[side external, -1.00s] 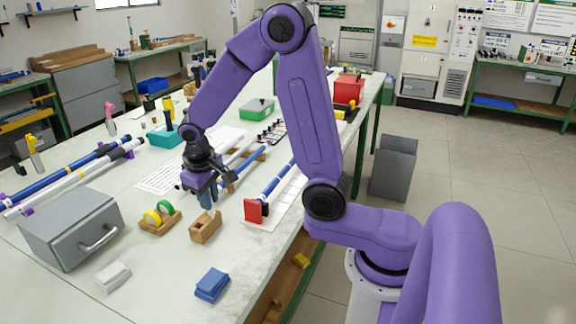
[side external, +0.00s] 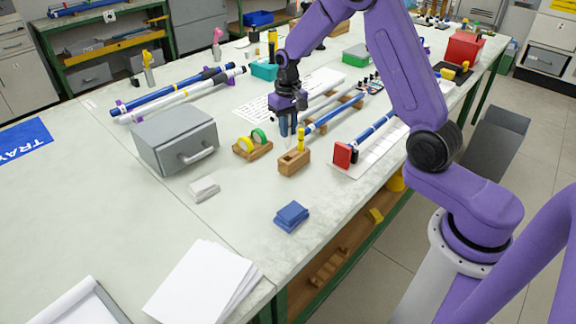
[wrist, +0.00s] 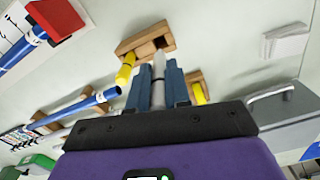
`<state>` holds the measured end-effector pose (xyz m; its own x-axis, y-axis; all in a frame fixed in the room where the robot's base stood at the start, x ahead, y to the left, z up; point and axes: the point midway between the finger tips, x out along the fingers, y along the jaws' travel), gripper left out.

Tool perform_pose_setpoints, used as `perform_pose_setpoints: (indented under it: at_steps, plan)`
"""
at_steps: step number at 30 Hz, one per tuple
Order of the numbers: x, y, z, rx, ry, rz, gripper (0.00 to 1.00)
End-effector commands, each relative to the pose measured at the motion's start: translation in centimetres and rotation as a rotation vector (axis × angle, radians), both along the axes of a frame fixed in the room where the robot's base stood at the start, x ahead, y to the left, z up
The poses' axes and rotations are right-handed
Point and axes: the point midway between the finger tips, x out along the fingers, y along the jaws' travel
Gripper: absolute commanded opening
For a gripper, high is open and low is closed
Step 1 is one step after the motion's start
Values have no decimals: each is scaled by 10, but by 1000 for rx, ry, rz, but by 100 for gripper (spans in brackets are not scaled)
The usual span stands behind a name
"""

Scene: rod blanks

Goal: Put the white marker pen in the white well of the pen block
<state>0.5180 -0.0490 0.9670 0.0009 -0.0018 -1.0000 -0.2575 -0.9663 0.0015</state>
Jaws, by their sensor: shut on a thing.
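My gripper (side external: 288,132) is shut on the white marker pen. The pen (wrist: 159,66) looks pale grey-white between the blue fingers in the wrist view, its lower end pointing toward the block. In the side view a short pale tip (side external: 289,142) shows below the fingers. The wooden pen block (side external: 294,164) sits on the table just below and in front of the gripper; it also shows in the wrist view (wrist: 140,38), with a dark opening near the pen's tip. A yellow marker (side external: 301,140) stands upright at the block's back right; I cannot tell which well it is in.
A wooden tape stand (side external: 253,150) with yellow and green rolls and a grey drawer box (side external: 175,138) are left of the block. A white eraser-like block (side external: 204,188) and blue pads (side external: 291,215) lie nearer; table between is clear.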

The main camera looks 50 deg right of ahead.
Motion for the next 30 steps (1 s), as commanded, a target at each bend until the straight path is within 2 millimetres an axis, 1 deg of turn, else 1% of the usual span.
perform_pose_setpoints:
  at_steps: [3,6,11,15,18,30]
  plan:
    - [0,-1,-19,3,5,-3,0]
    - [0,-1,-31,3,4,-3,0]
    - [0,0,-44,2,4,-2,0]
    - [0,0,-64,2,5,-2,0]
    - [0,0,-74,2,3,-2,0]
    - [1,0,-78,2,0,-2,0]
